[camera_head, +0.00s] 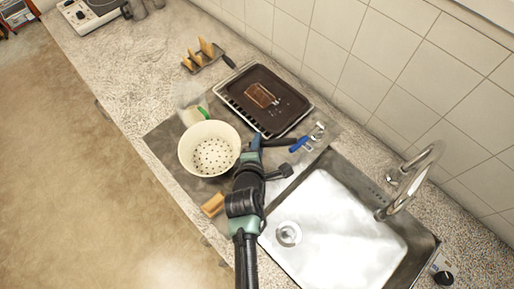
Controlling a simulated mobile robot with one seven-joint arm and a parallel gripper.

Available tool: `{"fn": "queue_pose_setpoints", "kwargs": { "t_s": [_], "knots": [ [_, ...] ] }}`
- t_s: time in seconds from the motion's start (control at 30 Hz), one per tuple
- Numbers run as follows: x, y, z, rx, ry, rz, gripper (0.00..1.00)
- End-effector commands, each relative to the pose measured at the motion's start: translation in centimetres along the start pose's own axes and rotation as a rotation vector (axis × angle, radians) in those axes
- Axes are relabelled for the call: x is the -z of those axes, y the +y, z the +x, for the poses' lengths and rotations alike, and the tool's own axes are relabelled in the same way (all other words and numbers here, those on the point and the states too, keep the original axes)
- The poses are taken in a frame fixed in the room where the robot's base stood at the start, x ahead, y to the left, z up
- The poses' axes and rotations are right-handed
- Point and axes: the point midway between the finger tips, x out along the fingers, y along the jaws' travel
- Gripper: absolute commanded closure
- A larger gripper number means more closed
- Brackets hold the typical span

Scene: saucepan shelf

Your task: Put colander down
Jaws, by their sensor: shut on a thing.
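The cream colander (209,148), with small dark holes in its bottom, shows left of centre with its open side facing up. It is over the metal drainboard area beside the sink. My gripper (247,152) is at the colander's right edge and is shut on it. The fingertips are small and partly hidden by the wrist. I cannot tell whether the colander's bottom touches the surface below.
A dark baking tray (284,107) with a brown item lies behind the colander. The sink (338,226) with a tap (412,181) is at right. A wooden block (213,204) and blue-handled tool (300,144) lie close by. The counter (130,75) at upper left is mostly clear.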

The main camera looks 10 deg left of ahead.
Motion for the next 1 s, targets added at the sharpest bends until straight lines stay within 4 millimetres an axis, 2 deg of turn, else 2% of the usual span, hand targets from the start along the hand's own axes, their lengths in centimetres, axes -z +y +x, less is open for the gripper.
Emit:
{"fn": "queue_pose_setpoints", "kwargs": {
  "t_s": [0.2,0.63,0.67,0.8,1.0],
  "knots": [
    [0.7,-2.6,1.7,0.0,0.0,0.001,1.0],
    [0.9,-3.2,2.1,-0.002,0.0,0.001,1.0],
    [0.8,-3.3,2.0,0.001,0.0,0.0,0.7],
    [0.8,-3.2,2.0,0.001,0.0,-0.001,0.45],
    [0.8,-3.2,2.0,0.001,0.0,-0.001,0.43]
  ]
}}
